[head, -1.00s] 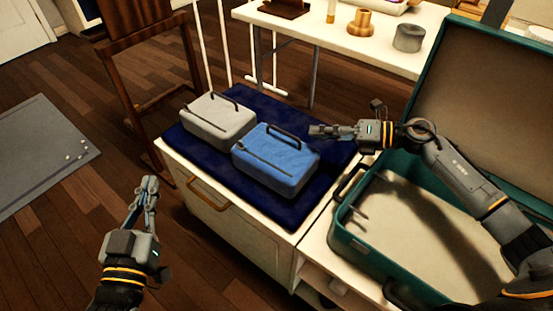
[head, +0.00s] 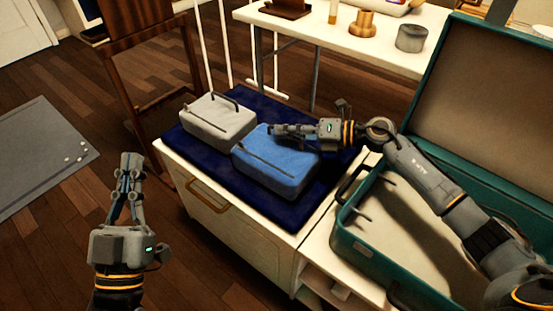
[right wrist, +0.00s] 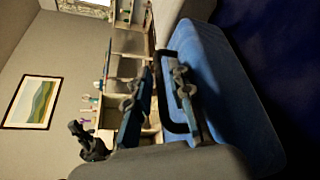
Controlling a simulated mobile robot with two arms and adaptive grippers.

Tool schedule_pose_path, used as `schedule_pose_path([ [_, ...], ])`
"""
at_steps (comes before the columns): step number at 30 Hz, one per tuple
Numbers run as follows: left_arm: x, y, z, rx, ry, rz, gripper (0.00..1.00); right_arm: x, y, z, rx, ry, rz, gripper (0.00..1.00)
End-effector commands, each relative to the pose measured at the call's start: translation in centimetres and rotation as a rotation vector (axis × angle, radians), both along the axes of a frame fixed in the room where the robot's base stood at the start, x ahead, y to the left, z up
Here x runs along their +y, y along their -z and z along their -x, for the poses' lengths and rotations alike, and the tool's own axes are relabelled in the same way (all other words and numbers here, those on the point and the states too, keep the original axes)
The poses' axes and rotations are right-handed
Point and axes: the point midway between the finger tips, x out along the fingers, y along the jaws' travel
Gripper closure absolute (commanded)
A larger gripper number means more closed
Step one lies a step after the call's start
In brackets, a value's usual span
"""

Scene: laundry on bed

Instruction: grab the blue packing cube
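The blue packing cube (head: 270,168) lies on the dark blue cloth on a white cabinet. Its dark handle (right wrist: 165,90) shows in the right wrist view, beside the cube's blue side (right wrist: 218,85). My right gripper (head: 275,130) reaches in from the right, over the cube's far upper edge at the handle. In the right wrist view its fingers (right wrist: 160,68) are apart, with the handle seemingly between them and not clearly gripped. My left gripper (head: 131,157) hangs over the floor at left, fingertips together and empty, well away from the cube.
A grey packing cube (head: 217,122) lies left of the blue one on the cloth (head: 290,213). An open green suitcase (head: 344,246) stands at right under my right arm. A white table (head: 395,52) with small items is behind. A wooden chair (head: 122,70) stands back left.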

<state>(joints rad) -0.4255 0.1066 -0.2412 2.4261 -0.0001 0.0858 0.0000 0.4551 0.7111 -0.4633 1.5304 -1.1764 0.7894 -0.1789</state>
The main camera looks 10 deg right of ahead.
Motion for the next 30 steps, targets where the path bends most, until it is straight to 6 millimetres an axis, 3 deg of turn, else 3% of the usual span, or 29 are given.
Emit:
schedule_pose_path([
  [1,0.0,0.0,0.0,0.001,0.000,0.000,1.00,0.0,0.0,0.0,0.000,0.000,0.000,0.79],
  [4,0.0,0.0,0.0,0.001,0.000,0.000,1.00,0.0,0.0,0.0,0.000,0.000,0.000,1.00],
  [23,0.0,0.1,-0.1,0.014,0.000,-0.004,1.00,-0.1,-0.5,0.0,-0.003,0.001,-0.001,1.00],
  [30,0.2,2.6,-1.2,0.167,-0.011,-0.046,1.00,-0.1,-2.3,-0.1,-0.004,0.001,0.000,1.00],
])
